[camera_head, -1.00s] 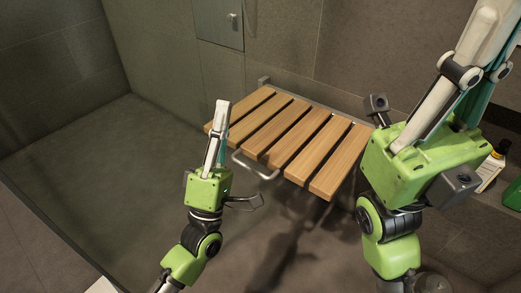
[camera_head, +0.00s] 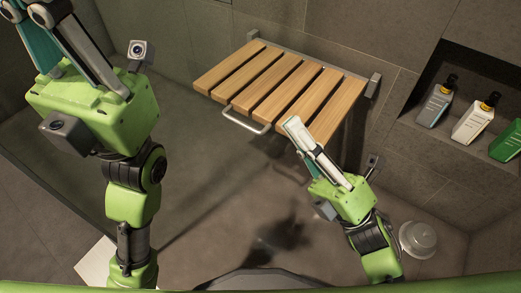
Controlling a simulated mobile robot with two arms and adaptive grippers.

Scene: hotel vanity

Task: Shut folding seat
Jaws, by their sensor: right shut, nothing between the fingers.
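The folding seat (camera_head: 272,88) has light wooden slats on a grey metal frame. It is down, sticking out level from the wall, with a metal loop handle (camera_head: 243,121) at its front edge. My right gripper (camera_head: 296,128) is shut and empty. Its tips overlap the front right corner of the seat in the picture; I cannot tell whether they touch it. My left gripper (camera_head: 85,50) is raised close to the camera at the far left, away from the seat. Its fingertips run out of the frame, so its opening is hidden.
A wall niche at the right holds a grey bottle (camera_head: 436,104), a white bottle (camera_head: 474,122) and a green bottle (camera_head: 508,142). A round pale fixture (camera_head: 418,240) is low at the right. The floor left of the seat is clear.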

